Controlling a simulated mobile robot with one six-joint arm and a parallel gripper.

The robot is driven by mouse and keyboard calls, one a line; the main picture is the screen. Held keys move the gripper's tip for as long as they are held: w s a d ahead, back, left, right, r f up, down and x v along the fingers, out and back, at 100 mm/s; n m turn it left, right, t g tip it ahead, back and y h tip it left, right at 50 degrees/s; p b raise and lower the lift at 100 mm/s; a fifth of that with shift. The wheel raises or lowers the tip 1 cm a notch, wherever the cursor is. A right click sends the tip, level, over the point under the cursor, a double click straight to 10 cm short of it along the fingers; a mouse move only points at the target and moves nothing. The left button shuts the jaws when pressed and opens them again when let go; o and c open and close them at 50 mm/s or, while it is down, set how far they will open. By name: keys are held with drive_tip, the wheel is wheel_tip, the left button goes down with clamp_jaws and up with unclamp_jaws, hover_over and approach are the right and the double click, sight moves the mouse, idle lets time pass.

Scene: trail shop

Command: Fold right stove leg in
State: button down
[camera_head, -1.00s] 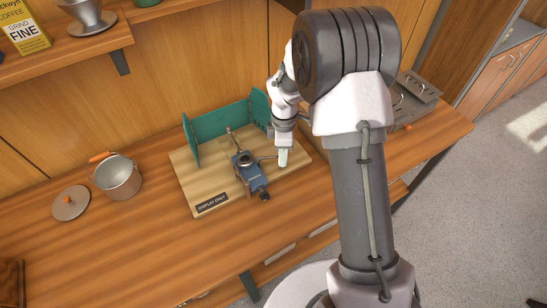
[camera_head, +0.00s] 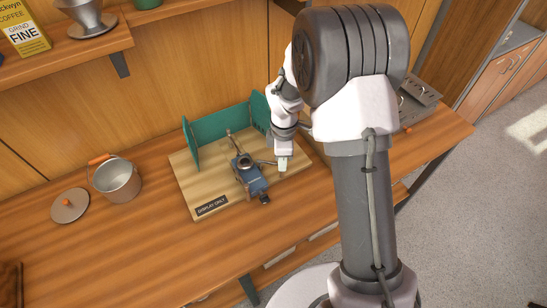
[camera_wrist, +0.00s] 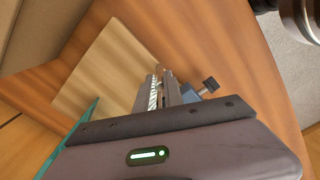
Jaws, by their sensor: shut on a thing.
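The small camp stove (camera_head: 249,177) stands on a wooden display board (camera_head: 211,189), with a blue body, a round burner head and a dark knob at its front. One leg (camera_head: 229,138) points to the back left. The right stove leg (camera_head: 266,162) sticks out to the right from the burner toward my gripper (camera_head: 283,166). My gripper is shut on the outer end of this leg, low over the board's right part; the fingers hide the leg's tip. In the wrist view, the jaws (camera_wrist: 163,88) are together and the stove's blue part and knob (camera_wrist: 210,85) show beside them.
A green windscreen (camera_head: 222,128) stands behind the stove. A metal pot (camera_head: 118,181) and its lid (camera_head: 70,206) sit on the counter at left. A metal grill unit (camera_head: 418,98) is at right. The counter front is clear.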

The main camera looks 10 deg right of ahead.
drive_tip(key=shift+s+a, duration=0.6)
drive_tip(key=shift+s, duration=0.3)
drive_tip(key=shift+s+a+b, duration=0.4)
drive_tip(key=shift+s+a, duration=0.3)
drive_tip(key=shift+a, duration=0.15)
drive_tip(key=shift+a, duration=0.2)
drive_tip(key=c, duration=1.1)
unclamp_jaws()
drive_tip(key=shift+a, duration=0.15)
